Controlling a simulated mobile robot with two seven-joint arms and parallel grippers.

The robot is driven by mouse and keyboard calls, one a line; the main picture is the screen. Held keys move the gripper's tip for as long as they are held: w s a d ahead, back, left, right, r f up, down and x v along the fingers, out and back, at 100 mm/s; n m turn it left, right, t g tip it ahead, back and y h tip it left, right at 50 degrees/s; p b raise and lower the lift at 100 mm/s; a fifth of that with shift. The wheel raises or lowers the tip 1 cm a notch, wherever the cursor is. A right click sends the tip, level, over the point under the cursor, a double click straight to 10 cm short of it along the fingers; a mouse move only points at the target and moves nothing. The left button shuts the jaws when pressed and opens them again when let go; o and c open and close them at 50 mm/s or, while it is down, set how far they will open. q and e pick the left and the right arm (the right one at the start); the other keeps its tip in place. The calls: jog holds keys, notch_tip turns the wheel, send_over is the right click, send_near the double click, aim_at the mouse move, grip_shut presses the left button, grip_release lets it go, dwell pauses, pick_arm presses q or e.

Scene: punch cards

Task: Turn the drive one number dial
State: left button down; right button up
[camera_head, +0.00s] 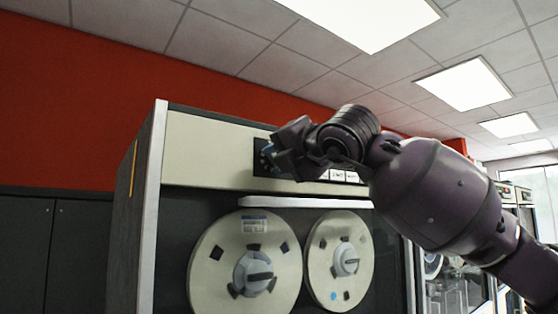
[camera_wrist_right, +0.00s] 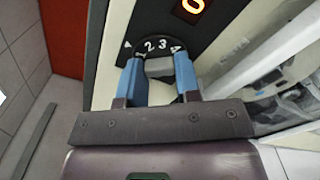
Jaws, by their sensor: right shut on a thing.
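The number dial (camera_wrist_right: 160,66) sits on a black panel on the drive's cream top band. In the right wrist view its white numbers 1, 2, 3 and 4 show around a grey knob. My right gripper (camera_wrist_right: 160,80) has its two blue fingers on either side of the knob and is shut on it. In the head view my right gripper (camera_head: 268,158) reaches the panel's left end and hides most of the dial. The tape drive (camera_head: 200,150) stands upright with two large reels. My left gripper is not in view.
An orange lit digit (camera_wrist_right: 193,6) shows beside the dial. The left reel (camera_head: 230,250) and right reel (camera_head: 325,285) lie below the panel. Dark cabinets (camera_head: 40,250) stand at the left, and more drives (camera_head: 515,195) at the right. A red wall (camera_head: 80,100) is behind.

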jog(key=shift+n+b, duration=1.2)
jog(key=shift+n, duration=16.4)
